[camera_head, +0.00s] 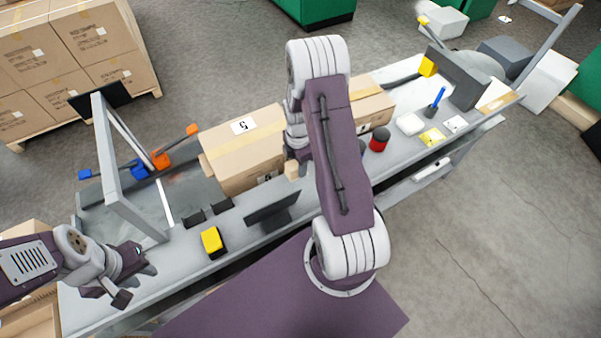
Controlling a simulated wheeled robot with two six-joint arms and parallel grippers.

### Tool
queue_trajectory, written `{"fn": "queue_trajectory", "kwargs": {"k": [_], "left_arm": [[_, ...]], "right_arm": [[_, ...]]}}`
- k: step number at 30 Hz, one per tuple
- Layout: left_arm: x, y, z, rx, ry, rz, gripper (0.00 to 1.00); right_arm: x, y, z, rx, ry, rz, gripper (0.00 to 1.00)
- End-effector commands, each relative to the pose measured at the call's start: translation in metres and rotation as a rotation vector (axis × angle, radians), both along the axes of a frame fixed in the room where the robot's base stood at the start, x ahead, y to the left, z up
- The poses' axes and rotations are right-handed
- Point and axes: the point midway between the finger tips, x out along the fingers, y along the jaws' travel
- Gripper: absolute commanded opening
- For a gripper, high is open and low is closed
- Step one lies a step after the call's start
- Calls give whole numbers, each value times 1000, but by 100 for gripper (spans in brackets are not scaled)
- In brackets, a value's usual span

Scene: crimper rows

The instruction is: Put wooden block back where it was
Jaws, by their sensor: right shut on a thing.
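The wooden block (292,171) is small and light tan. My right gripper (292,163) is shut on it, just in front of a long cardboard box (240,150) in the middle of the bench (190,245). My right arm hides part of the gripper and the box. I cannot tell whether the block touches the bench or the box. My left gripper (136,284) is open and empty over the left end of the bench, its two fingers apart.
A yellow block-shaped item (212,242) and a dark upright panel (272,208) stand near the front edge. A grey frame (122,175) rises at left. A red-and-black roll (379,140), a white item (410,124) and a blue pen (438,97) are at right.

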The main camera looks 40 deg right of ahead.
Motion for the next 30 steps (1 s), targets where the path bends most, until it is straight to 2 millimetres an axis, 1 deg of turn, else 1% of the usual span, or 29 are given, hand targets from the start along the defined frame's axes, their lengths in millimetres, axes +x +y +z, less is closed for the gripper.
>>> {"fn": "queue_trajectory", "kwargs": {"k": [1, 3, 7, 12, 14, 21, 25, 26, 27, 28, 30], "left_arm": [[0, 0, 1, 0, 0, 0, 29], [0, 0, 2, 0, 0, 0, 29], [0, 0, 1, 0, 0, 0, 29], [0, 0, 4, 0, 0, 0, 29], [0, 0, 4, 0, 0, 0, 29], [0, 0, 3, 0, 0, 0, 29], [0, 0, 0, 0, 0, 0, 29], [0, 0, 1, 0, 0, 0, 29], [0, 0, 1, 0, 0, 0, 29], [0, 0, 1, 0, 0, 0, 29], [0, 0, 1, 0, 0, 0, 29]], "right_arm": [[-6, -2, -3, 1, 3, -1, 7], [-10, -4, -6, 0, 1, 0, 7], [-11, -4, -10, 0, 1, 1, 7], [-12, -4, -40, 1, 4, 1, 7], [-11, -4, -45, 0, 1, 1, 7], [-10, -4, -47, 0, -1, 1, 7], [-10, -4, -51, 0, -1, 1, 7], [-10, -4, -50, 0, -1, 1, 48], [-10, -4, -50, 0, 0, 1, 59], [-10, -4, -50, 0, 0, 1, 62], [-10, -4, -50, 0, 0, 1, 62]]}}
